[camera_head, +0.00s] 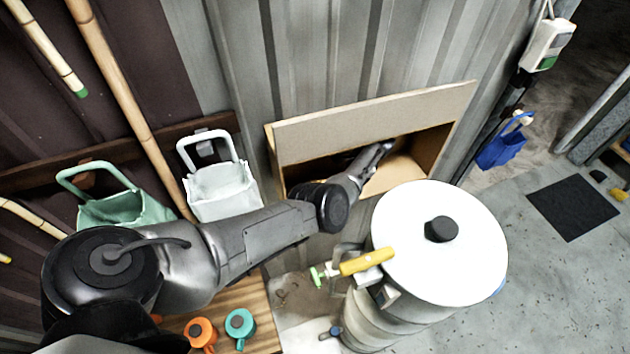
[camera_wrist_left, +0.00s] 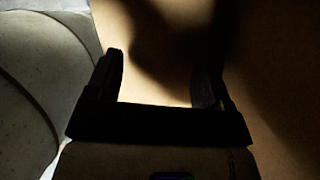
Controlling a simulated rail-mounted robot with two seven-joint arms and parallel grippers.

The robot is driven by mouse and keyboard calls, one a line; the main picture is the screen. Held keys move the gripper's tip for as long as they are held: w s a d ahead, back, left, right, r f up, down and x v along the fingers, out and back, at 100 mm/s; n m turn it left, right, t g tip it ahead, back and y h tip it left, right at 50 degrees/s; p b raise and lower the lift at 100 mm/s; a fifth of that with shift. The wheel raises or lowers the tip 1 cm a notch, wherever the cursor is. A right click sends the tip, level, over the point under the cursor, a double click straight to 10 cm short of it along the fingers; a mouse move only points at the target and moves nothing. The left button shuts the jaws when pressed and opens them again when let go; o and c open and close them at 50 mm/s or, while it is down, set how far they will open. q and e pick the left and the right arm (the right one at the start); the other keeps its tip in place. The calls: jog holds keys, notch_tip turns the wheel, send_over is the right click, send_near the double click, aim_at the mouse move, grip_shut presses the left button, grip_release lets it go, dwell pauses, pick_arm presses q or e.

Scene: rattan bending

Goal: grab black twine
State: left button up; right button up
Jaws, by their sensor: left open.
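My left arm comes in from the left and reaches into the open wooden box (camera_head: 420,176) on the corrugated wall. My left gripper (camera_head: 381,150) is inside the box opening, partly in shade. In the left wrist view my left gripper (camera_wrist_left: 160,82) has its two dark fingers apart, with only the lit tan wood surface (camera_wrist_left: 150,60) and dark shadows between and beyond them. I cannot make out any black twine in either view. My right gripper is not in view.
A large drum with a white lid (camera_head: 462,270) and black knob stands right below the box. A yellow-handled valve (camera_head: 366,262) sticks out at its left. White (camera_head: 222,190) and green (camera_head: 125,208) bins hang left. Orange (camera_head: 201,333) and teal (camera_head: 240,325) items sit on a wooden top.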

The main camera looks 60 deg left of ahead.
aim_at(321, 177)
pick_arm(q)
jog(key=s+p, duration=0.1)
jog(key=s+a, duration=0.1)
jog(key=s, duration=0.1)
jog(key=s+a+p, duration=0.1)
jog(key=shift+s+r+p, duration=0.15)
jog(key=shift+s+p, duration=0.1)
jog(key=shift+p, duration=0.1)
jog(key=shift+s+a, duration=0.15)
jog(key=shift+s, duration=0.3)
jog(key=shift+s+a+p, duration=0.2)
jog(key=shift+s+p, duration=0.2)
jog(key=shift+p, duration=0.05)
jog(key=s, duration=0.1)
jog(key=s+a+p, duration=0.1)
jog(key=s+p, duration=0.1)
jog(key=s, duration=0.1)
jog(key=shift+a+f, duration=0.3)
jog(key=shift+a, duration=0.05)
jog(key=shift+f, duration=0.4)
jog(key=c, duration=0.7)
